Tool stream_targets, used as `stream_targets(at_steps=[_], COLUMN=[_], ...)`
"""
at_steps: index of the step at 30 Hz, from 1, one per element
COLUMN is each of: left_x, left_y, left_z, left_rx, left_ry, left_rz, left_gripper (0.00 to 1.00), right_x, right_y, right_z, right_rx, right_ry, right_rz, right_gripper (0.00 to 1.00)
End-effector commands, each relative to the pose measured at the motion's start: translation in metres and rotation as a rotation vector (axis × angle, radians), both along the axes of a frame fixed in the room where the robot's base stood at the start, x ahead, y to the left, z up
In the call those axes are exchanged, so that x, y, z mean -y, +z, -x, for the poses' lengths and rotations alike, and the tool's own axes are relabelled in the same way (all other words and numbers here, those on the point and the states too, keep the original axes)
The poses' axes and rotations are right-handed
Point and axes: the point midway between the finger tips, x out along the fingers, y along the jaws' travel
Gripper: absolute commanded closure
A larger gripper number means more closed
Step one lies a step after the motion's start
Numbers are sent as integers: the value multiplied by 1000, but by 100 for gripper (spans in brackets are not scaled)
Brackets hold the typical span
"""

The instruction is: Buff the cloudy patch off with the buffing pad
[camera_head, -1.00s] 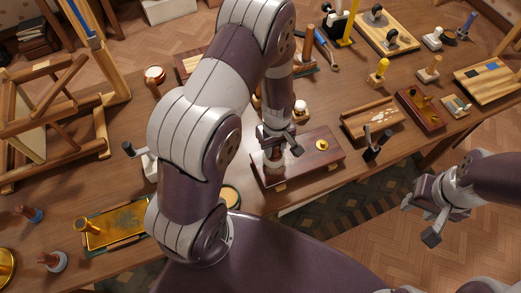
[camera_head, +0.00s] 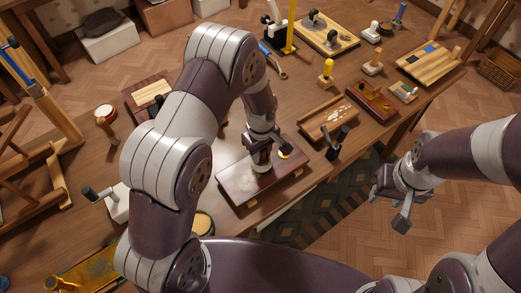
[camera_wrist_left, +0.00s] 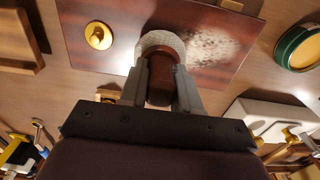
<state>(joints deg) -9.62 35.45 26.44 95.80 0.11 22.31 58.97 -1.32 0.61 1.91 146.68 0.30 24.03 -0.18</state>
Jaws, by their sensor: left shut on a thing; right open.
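My left gripper (camera_head: 262,140) is shut on the brown handle of the buffing pad (camera_wrist_left: 158,41). The pad's pale round face is down at the dark red-brown wooden panel (camera_head: 232,195). The cloudy patch (camera_wrist_left: 212,47) is a speckled whitish area on the panel, just right of the pad in the left wrist view; the pad hides any part beneath it. A brass knob (camera_wrist_left: 98,35) stands on the panel, left of the pad in that view. My right gripper (camera_head: 388,208) is open and empty, in front of the bench over the floor.
A wooden tray (camera_head: 330,120) and a black-handled tool (camera_head: 337,143) lie right of the panel. A round green-rimmed tin (camera_wrist_left: 300,47) is near the patch side. Several other tools and boards crowd the bench (camera_head: 290,95).

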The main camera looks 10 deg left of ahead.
Motion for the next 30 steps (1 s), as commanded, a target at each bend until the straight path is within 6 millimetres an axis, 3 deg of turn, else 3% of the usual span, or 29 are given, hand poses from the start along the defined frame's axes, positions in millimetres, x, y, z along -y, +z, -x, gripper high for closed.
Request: stream_targets(at_steps=[4, 30], left_x=[0, -1], left_y=[-10, -14], left_z=[0, 2], left_rx=[-1, -1], left_ry=[0, 1], left_rz=[-1, -1], left_gripper=[100, 100], right_x=[0, 0], right_y=[0, -3], right_z=[0, 0], right_rx=[0, 0], right_ry=[0, 0], right_rz=[0, 0], right_gripper=[57, 57])
